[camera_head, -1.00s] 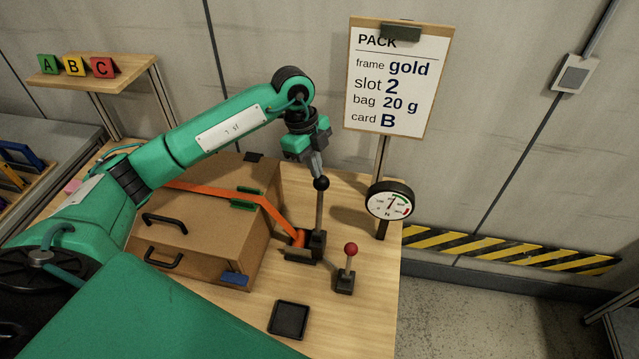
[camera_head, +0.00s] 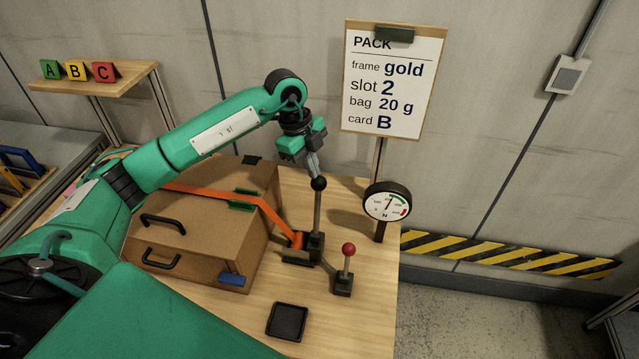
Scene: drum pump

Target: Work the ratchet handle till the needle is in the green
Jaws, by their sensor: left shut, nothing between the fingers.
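The ratchet handle (camera_head: 317,215) stands about upright on its dark base (camera_head: 316,247), with a black ball on top. My left gripper (camera_head: 316,174) points down with its fingers shut and empty, its tips at or just above the black ball. I cannot tell whether they touch. An orange strap (camera_head: 269,211) runs from the ratchet over the brown case (camera_head: 205,232). The round gauge (camera_head: 387,202) stands on a post behind; its needle points up and slightly right, near the start of the green arc, its exact reading too small to tell. My right gripper is not in view.
A red-knobbed lever (camera_head: 347,263) stands right of the ratchet. A black tray (camera_head: 287,321) lies at the table's front. The pack sign (camera_head: 394,80) rises behind the gauge. Coloured A, B, C blocks (camera_head: 77,70) sit on a shelf at back left.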

